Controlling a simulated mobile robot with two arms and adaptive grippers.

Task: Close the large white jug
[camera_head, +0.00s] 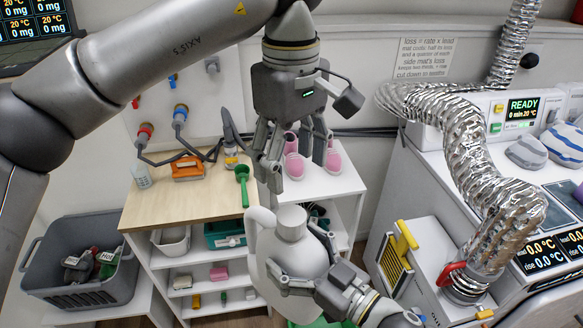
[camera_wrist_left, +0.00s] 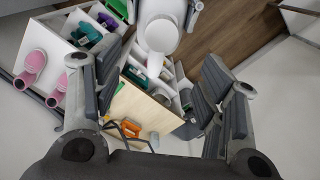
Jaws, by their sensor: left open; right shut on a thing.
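The large white jug (camera_head: 297,254) stands out in front of the shelf unit in the head view, its handle on the left. Its round white top (camera_head: 291,222) faces up; I cannot tell whether this is a lid or the bare neck. My left gripper (camera_head: 291,168) is open and empty, pointing down above the jug's top and apart from it. My right gripper (camera_head: 293,250) is shut on the jug's body from the lower right. In the left wrist view the jug (camera_wrist_left: 161,12) and its round top (camera_wrist_left: 162,36) lie beyond the open fingers (camera_wrist_left: 158,95).
A grey crate (camera_head: 105,287) stands at left. A silver hose (camera_head: 470,165) and machine (camera_head: 420,262) crowd the right.

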